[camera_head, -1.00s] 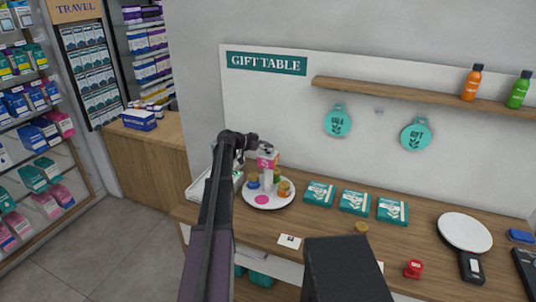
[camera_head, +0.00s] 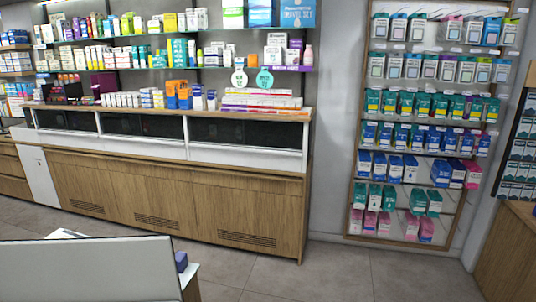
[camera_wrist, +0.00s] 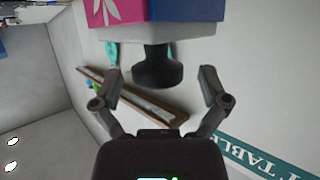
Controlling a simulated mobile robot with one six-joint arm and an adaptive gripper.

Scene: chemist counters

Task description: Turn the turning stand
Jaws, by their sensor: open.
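My gripper (camera_wrist: 160,78) is open in the wrist view, with one finger at each side. A dark, tapered knob-like piece (camera_wrist: 157,66) stands between the fingers, with a visible gap on both sides. Beyond it, at the top edge, is a pale block (camera_wrist: 150,30) and a pink and blue box face (camera_wrist: 185,10) with a white leaf print. I cannot tell whether the dark piece belongs to the turning stand. The round plate of the stand is not in either current view.
The wrist view shows the green gift table sign (camera_wrist: 265,155) and a wooden wall shelf (camera_wrist: 130,95), both tilted. The head view shows a wooden counter (camera_head: 180,195), stocked wall racks (camera_head: 425,130), open floor (camera_head: 335,272) and a pale panel (camera_head: 90,272) at lower left.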

